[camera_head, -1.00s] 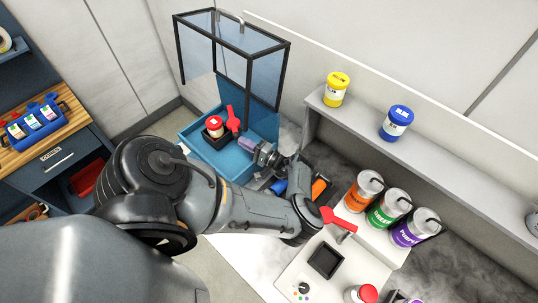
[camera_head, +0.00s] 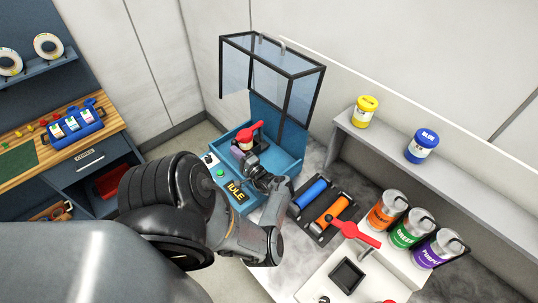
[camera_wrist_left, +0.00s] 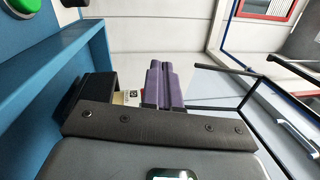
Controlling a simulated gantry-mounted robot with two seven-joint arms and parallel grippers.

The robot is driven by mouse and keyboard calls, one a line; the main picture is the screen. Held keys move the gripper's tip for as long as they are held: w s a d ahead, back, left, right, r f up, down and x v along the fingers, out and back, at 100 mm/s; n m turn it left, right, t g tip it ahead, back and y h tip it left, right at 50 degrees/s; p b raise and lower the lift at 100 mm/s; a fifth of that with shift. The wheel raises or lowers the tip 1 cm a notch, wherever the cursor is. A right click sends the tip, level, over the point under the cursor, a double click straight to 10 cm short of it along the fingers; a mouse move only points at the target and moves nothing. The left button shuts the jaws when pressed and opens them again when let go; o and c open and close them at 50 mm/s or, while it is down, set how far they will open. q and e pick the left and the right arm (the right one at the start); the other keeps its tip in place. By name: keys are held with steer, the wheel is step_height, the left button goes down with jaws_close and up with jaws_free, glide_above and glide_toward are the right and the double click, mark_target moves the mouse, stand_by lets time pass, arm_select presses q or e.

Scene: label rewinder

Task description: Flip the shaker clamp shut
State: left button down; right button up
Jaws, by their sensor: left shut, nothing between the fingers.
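The shaker is a blue open machine (camera_head: 222,187) with an IDLE display. The jar (camera_head: 245,143) sits in it, partly hidden by my left gripper. The red clamp lever (camera_head: 251,131) now lies low across the jar's top; I cannot tell whether it is fully down. My left gripper (camera_head: 238,151) has purple fingers, shut and empty, right beside the jar at its front. In the left wrist view the shut fingers (camera_wrist_left: 165,84) stand beside a black holder (camera_wrist_left: 93,92), and a sliver of labelled jar (camera_wrist_left: 127,97) shows behind them. My right gripper is out of view.
A clear hood with a black frame (camera_head: 272,57) stands open above the shaker. Blue and orange rollers (camera_head: 326,213) lie to its right. Orange, green and purple cans (camera_head: 408,233) stand further right, by another red lever (camera_head: 357,232). Yellow and blue jars (camera_head: 421,147) stand on the shelf.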

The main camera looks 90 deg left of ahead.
arm_select(q)
steer(key=shift+x, duration=1.2)
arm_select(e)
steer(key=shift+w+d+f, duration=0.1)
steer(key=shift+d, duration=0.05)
arm_select(q)
steer(key=shift+s+d+f, duration=0.15)
steer(key=shift+f, duration=0.05)
steer(key=d, duration=0.1)
steer(key=w+d, duration=0.1)
steer(key=d, duration=0.3)
steer(key=shift+w+f+p, duration=0.25)
steer(key=shift+f+p, duration=0.1)
steer(key=shift+f, duration=0.05)
steer(key=d, duration=0.2)
steer(key=s+d+p, duration=0.1)
steer(key=d, duration=0.1)
steer(key=s+d+f, duration=0.1)
steer(key=d, duration=0.1)
steer(key=shift+s+d+p, duration=0.2)
steer(key=shift+d+p, duration=0.05)
steer(key=shift+p, duration=0.1)
steer(key=shift+s+d+f, duration=0.2)
steer(key=shift+s+d, duration=0.1)
steer(key=shift+d, duration=0.4)
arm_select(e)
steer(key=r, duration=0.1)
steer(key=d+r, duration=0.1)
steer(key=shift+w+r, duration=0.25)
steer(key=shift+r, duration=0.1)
